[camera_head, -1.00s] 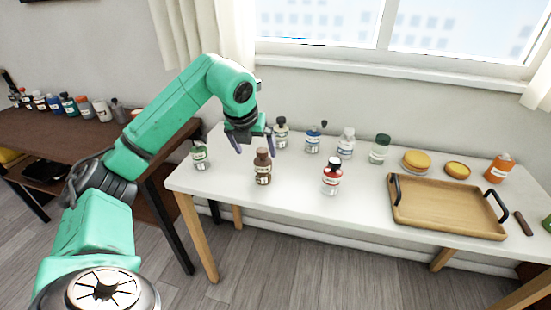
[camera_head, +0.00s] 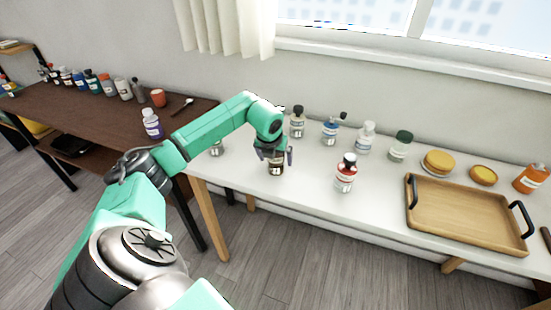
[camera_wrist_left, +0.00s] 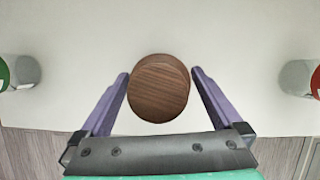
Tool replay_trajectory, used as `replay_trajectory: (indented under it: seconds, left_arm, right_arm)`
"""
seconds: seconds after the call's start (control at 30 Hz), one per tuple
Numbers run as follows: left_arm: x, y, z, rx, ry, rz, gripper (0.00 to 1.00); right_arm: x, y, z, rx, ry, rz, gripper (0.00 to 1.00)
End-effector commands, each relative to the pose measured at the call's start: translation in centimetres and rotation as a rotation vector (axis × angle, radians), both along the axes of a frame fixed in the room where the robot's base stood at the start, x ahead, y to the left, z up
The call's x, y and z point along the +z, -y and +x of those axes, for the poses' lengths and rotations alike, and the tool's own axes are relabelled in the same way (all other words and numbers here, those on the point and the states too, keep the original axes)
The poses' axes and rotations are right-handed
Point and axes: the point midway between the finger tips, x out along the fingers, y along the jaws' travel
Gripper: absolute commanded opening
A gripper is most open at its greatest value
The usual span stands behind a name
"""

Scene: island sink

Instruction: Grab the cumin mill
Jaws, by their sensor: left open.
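A brown mill (camera_head: 276,169) stands upright near the left end of the white table; its label is too small to read, so I cannot confirm that it is the cumin mill. In the left wrist view, its round dark wooden top (camera_wrist_left: 158,88) lies between the two purple fingers. My left gripper (camera_head: 274,156) is open over this mill, a finger on either side with gaps, and it partly hides the mill in the head view. The fingers also show in the left wrist view (camera_wrist_left: 160,76). My right gripper is not in view.
A red-labelled bottle (camera_head: 346,174) stands to the right, and a green-topped bottle (camera_head: 399,146) farther back among several others. A partly hidden jar (camera_head: 216,148) is left of the gripper. A wooden tray (camera_head: 466,235) lies at right. A brown table (camera_head: 100,112) holds more bottles.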

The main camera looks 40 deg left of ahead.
Motion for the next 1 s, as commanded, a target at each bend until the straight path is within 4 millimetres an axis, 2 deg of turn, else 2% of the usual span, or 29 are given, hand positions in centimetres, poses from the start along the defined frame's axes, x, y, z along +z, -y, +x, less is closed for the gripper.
replay_trajectory:
  seconds: [0.17,0.27,0.4,0.43,0.67,0.77,0.87,0.97,1.0]
  left_arm:
    - [-0.1,0.0,0.0,0.000,0.001,0.001,1.00]
    - [-0.1,0.0,0.0,0.000,0.001,0.001,0.66]
    - [0.0,0.0,0.0,0.000,0.001,0.000,0.12]
    - [0.0,0.0,0.1,0.000,0.002,0.001,0.09]
    - [0.2,0.0,0.1,0.000,0.002,0.001,0.09]
    - [0.8,0.0,0.1,0.000,0.003,0.001,0.09]
    - [2.3,-0.1,0.2,0.000,0.006,0.002,0.09]
    - [5.0,-0.1,0.2,0.001,0.009,0.001,0.09]
    - [6.5,-0.1,0.2,0.001,0.011,0.001,0.09]
  right_arm:
    - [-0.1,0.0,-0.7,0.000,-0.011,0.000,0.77]
    - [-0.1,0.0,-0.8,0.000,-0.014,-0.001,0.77]
    - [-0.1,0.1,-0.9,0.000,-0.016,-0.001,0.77]
    - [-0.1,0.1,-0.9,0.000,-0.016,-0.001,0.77]
    - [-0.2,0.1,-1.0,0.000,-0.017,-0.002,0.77]
    - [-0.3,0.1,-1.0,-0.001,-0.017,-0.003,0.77]
    - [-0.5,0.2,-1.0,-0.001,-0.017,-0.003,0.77]
    - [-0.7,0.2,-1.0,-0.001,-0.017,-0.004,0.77]
    - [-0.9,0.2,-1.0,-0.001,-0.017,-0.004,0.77]
